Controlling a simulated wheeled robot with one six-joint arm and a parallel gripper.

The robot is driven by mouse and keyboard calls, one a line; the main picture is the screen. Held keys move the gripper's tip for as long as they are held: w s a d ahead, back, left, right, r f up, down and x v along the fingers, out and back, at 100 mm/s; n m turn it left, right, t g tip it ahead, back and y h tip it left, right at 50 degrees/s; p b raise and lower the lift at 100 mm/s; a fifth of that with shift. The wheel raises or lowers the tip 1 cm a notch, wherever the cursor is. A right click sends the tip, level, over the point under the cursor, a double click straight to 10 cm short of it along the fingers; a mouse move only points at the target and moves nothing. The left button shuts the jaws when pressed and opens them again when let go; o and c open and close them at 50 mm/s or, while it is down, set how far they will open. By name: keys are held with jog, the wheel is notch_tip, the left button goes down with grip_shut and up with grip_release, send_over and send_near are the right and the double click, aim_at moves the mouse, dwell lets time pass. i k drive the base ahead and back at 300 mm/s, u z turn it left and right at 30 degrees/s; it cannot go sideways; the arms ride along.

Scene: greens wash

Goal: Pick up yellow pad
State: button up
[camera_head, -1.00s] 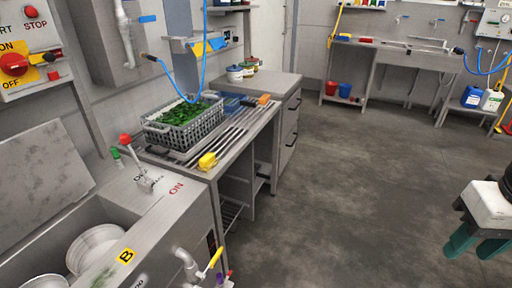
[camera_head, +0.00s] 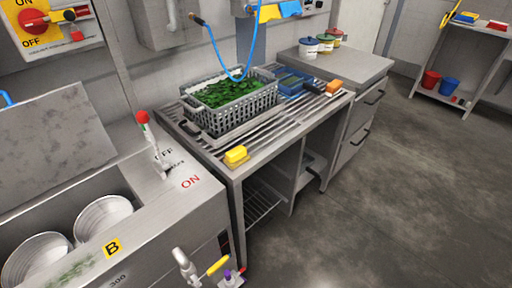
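The yellow pad (camera_head: 236,155) is a small bright yellow block. It lies on the near front corner of the slatted steel table (camera_head: 226,170), close to the edge, with clear room around it. My gripper is not in the head view now, so its state and what it may hold are hidden.
A grey crate of greens (camera_head: 232,114) stands behind the pad. Blue pads (camera_head: 290,82) and an orange block (camera_head: 334,87) lie farther along the table. The sink (camera_head: 75,235) with its upright red-tipped lever (camera_head: 150,138) borders on the left. Floor (camera_head: 400,200) to the right is open.

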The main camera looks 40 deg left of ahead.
aim_at(238, 156)
jog(key=u, duration=0.2)
jog(key=i, duration=0.65)
jog(key=u, duration=1)
jog(key=i, duration=0.55)
jog(key=u, duration=0.6)
